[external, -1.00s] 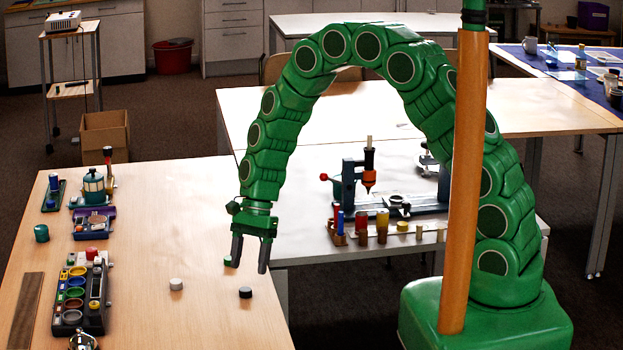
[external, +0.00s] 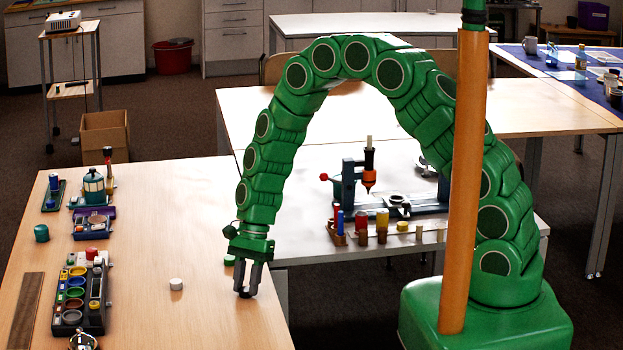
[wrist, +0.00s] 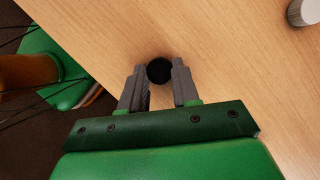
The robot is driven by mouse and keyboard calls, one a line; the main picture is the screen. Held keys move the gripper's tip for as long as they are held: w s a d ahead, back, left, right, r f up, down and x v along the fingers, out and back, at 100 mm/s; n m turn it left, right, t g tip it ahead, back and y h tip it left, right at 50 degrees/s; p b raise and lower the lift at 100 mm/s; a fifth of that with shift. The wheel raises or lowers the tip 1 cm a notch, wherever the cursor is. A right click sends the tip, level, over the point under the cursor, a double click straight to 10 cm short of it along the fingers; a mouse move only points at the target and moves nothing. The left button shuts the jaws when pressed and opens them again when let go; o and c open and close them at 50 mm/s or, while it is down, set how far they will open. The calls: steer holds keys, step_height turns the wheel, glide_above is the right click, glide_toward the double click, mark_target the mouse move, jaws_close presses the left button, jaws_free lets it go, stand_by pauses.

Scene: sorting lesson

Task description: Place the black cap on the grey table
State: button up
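The black cap (external: 244,294) is a small dark disc on the wooden table (external: 150,235), near its right edge. In the wrist view the black cap (wrist: 159,70) sits between my fingertips, with both appearing to touch its sides. My gripper (external: 246,290) points down and is shut on the cap at tabletop level; it also shows in the wrist view (wrist: 159,75). I see no clear gap under the cap. A pale grey table (external: 300,235) stands to the right of the wooden one, behind my arm, its top partly hidden.
A tray of coloured cups (external: 75,297) is at left. A press stand (external: 348,185) and several coloured cylinders occupy the grey table; its front left looks clear.

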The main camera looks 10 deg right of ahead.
jaws_close()
steer(key=shift+r, duration=0.1)
steer(key=shift+r, duration=0.3)
step_height(320, 180, up, 2)
steer(key=shift+r, duration=0.1)
steer(key=s+d+r, duration=0.9)
steer(key=d+r, duration=0.1)
steer(key=shift+d, duration=0.4)
steer(key=shift+w, duration=0.1)
